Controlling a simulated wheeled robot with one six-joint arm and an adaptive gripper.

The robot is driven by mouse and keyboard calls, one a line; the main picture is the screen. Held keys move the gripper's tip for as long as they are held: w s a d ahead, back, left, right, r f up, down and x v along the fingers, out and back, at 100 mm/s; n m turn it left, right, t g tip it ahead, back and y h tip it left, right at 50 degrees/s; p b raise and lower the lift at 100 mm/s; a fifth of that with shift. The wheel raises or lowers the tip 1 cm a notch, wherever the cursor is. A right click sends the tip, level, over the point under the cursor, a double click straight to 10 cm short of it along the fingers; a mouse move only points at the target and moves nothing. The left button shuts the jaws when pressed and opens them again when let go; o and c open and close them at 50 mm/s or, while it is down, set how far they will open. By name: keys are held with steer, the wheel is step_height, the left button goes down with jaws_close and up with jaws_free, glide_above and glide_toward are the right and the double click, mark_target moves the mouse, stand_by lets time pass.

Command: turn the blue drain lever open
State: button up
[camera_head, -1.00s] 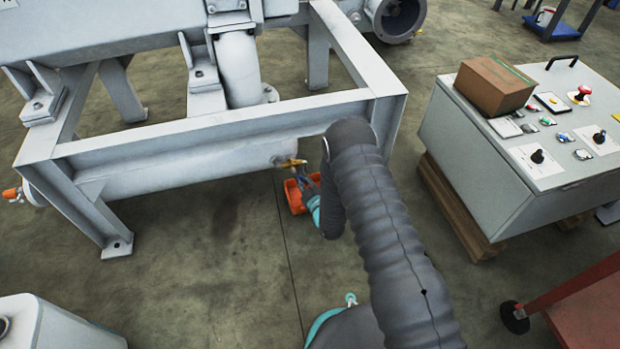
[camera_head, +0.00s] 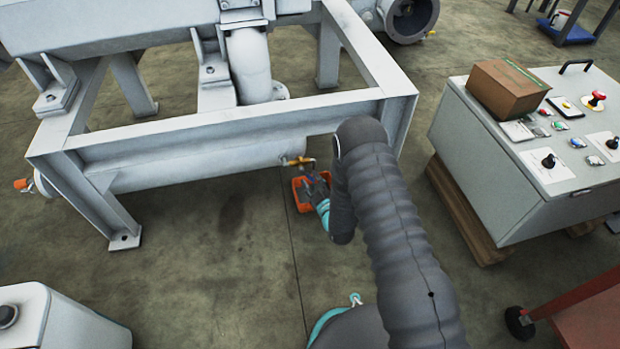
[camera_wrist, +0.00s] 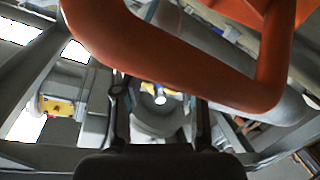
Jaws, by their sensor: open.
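A brass-coloured valve (camera_head: 298,161) sticks out of the right end of the grey horizontal cylinder (camera_head: 200,163) under the machine frame. I cannot make out the blue lever clearly at the valve; my gripper and arm partly cover that spot. My gripper (camera_head: 316,184) is just below and right of the valve, and I cannot tell whether it touches it. In the wrist view my gripper (camera_wrist: 160,95) is open. A round grey part (camera_wrist: 160,118) with a bright spot and a bit of yellow shows between the two dark fingers.
An orange rim (camera_wrist: 190,70), perhaps the tray's, crosses the wrist view. The frame's beam (camera_head: 230,122) runs above the cylinder.

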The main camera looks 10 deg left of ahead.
steer(key=v, duration=0.9)
steer(key=shift+s+d, duration=0.2)
steer(key=shift+s, duration=0.2)
